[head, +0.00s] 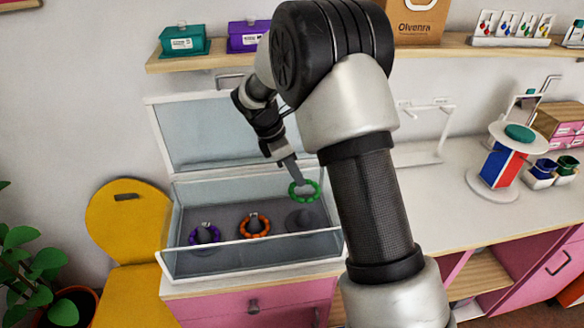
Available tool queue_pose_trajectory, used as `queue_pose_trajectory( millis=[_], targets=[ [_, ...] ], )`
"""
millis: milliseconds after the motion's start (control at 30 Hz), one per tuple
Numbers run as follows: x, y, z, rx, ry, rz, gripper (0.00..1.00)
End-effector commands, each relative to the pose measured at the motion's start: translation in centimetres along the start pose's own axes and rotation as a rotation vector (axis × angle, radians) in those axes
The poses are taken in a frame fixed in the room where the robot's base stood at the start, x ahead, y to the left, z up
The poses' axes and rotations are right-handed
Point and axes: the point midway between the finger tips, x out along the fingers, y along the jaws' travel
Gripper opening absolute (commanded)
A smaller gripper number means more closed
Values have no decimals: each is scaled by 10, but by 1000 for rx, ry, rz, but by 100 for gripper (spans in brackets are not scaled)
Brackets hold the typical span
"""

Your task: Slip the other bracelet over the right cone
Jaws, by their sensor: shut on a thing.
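A green beaded bracelet (316,197) hangs from my gripper (296,178), which is shut on its upper edge. The bracelet is above the right cone (300,221) in the open glass case and looks apart from it. The right cone is grey, bears no bracelet, and its tip is hard to make out behind the green ring. An orange bracelet (254,236) lies around the middle cone (253,220). A purple bracelet (192,238) lies around the left cone (206,231).
The glass case (250,268) has clear walls around the cones, and its lid (205,133) stands raised behind. A white stand (430,150) is on the counter (420,185) to the right. A yellow chair (128,235) is at left. A shelf (185,62) runs above.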

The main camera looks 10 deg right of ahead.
Motion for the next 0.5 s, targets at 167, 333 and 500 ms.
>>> queue_pose_trajectory(
  millis=[167, 333, 500],
  targets=[
    [17, 1, -8, 2, 1, 2, 0],
    [24, 1, -10, 3, 1, 1, 0],
    [37, 1, -16, 3, 1, 1, 0]
  ],
)
